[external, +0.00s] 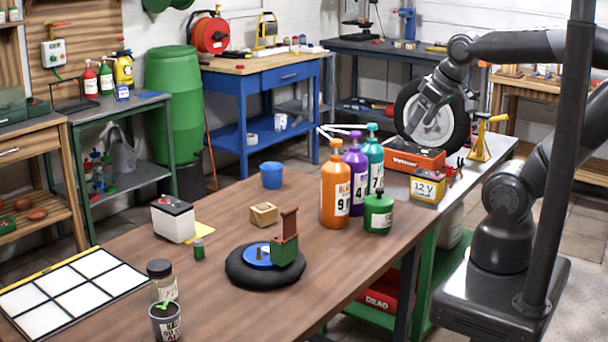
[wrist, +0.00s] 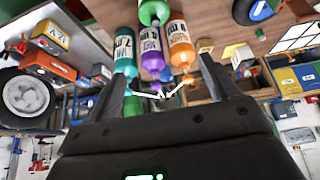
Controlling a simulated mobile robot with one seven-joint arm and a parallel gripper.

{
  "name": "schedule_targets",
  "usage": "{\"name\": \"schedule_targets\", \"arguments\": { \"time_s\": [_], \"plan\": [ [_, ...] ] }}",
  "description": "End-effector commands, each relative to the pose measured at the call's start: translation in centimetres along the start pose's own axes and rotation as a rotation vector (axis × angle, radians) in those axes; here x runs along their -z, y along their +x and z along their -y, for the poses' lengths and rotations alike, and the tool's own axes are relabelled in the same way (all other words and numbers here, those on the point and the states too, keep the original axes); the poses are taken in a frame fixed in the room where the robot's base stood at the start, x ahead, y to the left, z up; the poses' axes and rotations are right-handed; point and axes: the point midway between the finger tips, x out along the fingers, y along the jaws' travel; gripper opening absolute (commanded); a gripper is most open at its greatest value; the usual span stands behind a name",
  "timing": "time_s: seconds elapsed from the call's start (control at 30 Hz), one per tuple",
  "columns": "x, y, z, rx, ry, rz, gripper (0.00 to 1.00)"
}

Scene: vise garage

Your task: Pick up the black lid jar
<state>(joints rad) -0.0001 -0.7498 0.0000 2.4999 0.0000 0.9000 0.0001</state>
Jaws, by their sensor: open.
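The black lid jar (external: 162,283) stands upright at the front left of the brown workbench. It has a clear body, a pale label and a black lid. A dark cup with a green plant stands just in front of it and hides its lower part. I cannot make out the jar in the wrist view. My gripper (external: 418,122) is far from it, raised over the back right end of the bench in front of the wheel. Its fingers (wrist: 162,80) are spread and hold nothing.
Orange (external: 335,190), purple and teal bottles and a green jar (external: 378,213) stand mid-bench. A black disc (external: 265,268) with a green vise-like piece, a wooden block (external: 263,214), a battery (external: 173,218) and a white-squared tray (external: 70,295) lie further left.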

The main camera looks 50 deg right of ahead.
Motion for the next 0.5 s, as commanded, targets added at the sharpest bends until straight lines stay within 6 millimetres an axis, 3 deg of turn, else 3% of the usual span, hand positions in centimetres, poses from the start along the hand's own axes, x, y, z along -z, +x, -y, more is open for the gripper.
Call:
{"name": "schedule_targets", "arguments": {
  "time_s": [0.17,0.37,0.5],
  "plan": [
    [1.7,0.1,0.7,0.013,-0.009,0.008,0.8],
    [7.5,1.1,3.6,0.049,-0.032,0.031,0.8],
    [11.7,2.4,6.7,0.071,-0.049,0.047,0.8]
  ]
}}
